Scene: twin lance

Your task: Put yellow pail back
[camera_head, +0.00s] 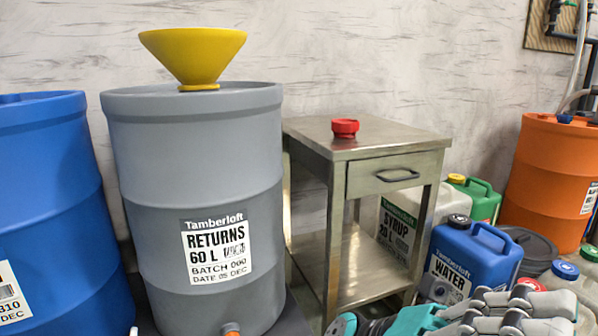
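I see no yellow pail in the head view. My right gripper (382,322), with teal and grey parts, shows at the bottom edge, in front of the steel side table (375,141). It is partly cut off by the frame, and whether it holds anything is unclear. My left gripper is out of view.
A blue drum (45,200) stands at the left. A red cap (345,128) sits on the table. Right of it are a syrup canister (402,225), a blue water canister (468,258), a green canister (484,200) and an orange drum (552,170).

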